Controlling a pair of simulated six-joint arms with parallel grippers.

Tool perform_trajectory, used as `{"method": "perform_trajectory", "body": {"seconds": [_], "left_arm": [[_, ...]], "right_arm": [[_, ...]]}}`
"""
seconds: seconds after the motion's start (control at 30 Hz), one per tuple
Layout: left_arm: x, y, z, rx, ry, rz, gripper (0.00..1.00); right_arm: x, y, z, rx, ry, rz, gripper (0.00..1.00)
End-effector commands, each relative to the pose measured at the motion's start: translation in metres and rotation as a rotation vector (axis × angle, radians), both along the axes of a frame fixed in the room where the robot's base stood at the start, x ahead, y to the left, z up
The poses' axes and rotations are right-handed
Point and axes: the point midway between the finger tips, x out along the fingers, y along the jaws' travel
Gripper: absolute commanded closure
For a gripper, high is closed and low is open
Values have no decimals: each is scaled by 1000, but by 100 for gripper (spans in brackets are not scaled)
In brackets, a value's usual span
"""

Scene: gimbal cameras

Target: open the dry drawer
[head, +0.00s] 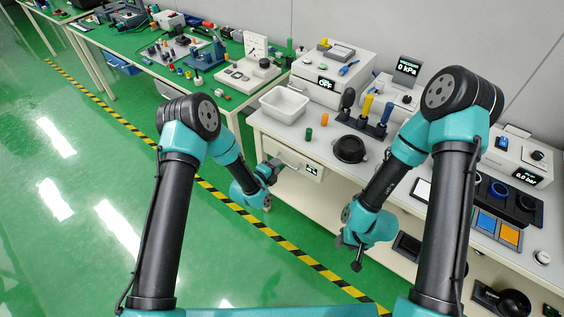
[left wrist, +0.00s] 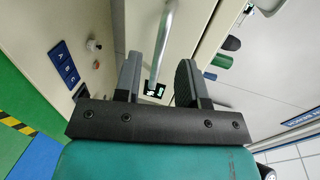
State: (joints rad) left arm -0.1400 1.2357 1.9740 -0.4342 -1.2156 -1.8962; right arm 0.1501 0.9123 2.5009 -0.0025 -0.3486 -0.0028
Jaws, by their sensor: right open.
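A drawer front (head: 318,160) with a small dark label is set under the left end of the white bench. The label is too small to read. The drawer looks shut, and my left arm hides part of it. My left gripper (head: 272,169) is at the drawer's handle. In the left wrist view, the metal handle bar (left wrist: 165,40) lies between the two spread fingers of my left gripper (left wrist: 158,82), with no clear grip on it. My right gripper (head: 350,252) is open and empty, low in front of the bench.
On the bench stand a white tray (head: 284,103), a black round dish (head: 350,149), a rack of coloured-handled tools (head: 366,120) and several instruments. A green-topped bench (head: 200,70) stands to the left. The green floor in front is clear.

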Motion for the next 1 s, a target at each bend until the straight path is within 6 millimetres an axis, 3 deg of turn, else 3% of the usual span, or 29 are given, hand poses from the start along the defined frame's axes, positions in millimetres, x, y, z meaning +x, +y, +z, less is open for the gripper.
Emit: {"method": "perform_trajectory", "body": {"seconds": [0.3,0.67,1.0], "left_arm": [[32,-25,-9,0,0,1,63],[35,-28,-10,-1,0,1,63],[35,-28,-9,-1,0,1,93]], "right_arm": [[0,0,0,0,0,0,57],[0,0,0,0,0,0,57],[0,0,0,0,0,0,57]]}}
